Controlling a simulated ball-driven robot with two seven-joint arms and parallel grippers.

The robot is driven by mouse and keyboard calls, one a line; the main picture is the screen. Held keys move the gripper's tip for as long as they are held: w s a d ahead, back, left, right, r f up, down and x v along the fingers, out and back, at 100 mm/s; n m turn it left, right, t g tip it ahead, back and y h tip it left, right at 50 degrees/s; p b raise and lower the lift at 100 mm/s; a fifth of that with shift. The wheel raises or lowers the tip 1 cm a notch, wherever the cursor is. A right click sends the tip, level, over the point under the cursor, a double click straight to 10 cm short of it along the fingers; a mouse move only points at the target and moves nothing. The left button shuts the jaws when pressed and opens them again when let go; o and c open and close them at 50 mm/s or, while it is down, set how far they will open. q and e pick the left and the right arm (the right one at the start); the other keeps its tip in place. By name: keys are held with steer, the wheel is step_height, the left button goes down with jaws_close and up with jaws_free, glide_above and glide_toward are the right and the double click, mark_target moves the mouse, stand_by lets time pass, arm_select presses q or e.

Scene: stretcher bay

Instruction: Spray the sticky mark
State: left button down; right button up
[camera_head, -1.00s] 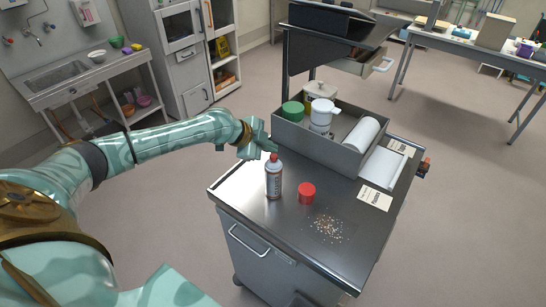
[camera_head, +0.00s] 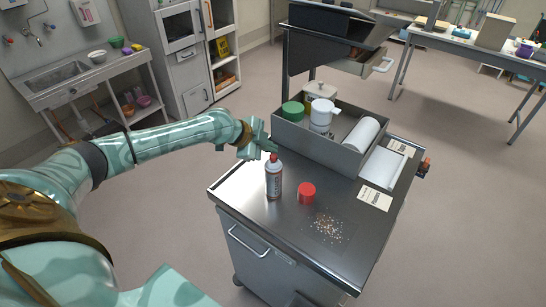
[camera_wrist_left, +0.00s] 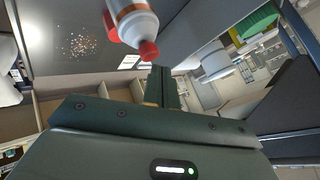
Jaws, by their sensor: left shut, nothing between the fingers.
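A spray can (camera_head: 274,181), grey with a red nozzle, stands upright on the steel cart top (camera_head: 262,208). It also shows in the wrist view (camera_wrist_left: 133,18), its red nozzle just beyond my fingertips. The red cap (camera_head: 306,193) sits on the cart to the right of the can. The sticky mark (camera_head: 328,229) is a speckled, crumb-like patch nearer the front right; it also shows in the wrist view (camera_wrist_left: 79,46). My left gripper (camera_head: 268,146) is shut and empty, close behind and above the nozzle. My right gripper is out of view.
A grey bin (camera_head: 318,150) at the back of the cart holds a green-lidded jar (camera_head: 292,110), a white bottle (camera_head: 321,116) and a paper roll (camera_head: 361,135). Labels (camera_head: 375,198) lie at the right edge. The cart's front left is bare.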

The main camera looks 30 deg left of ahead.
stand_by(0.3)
arm_select(q)
steer(key=shift+f, duration=0.5)
steer(key=shift+f+b, duration=0.25)
steer(key=shift+b, duration=0.2)
steer(key=shift+r, duration=0.15)
steer(key=shift+r+p, duration=0.6)
steer(key=shift+p, duration=0.1)
steer(key=shift+r, duration=0.1)
step_height(320, 180, up, 6)
steer(key=p, duration=0.5)
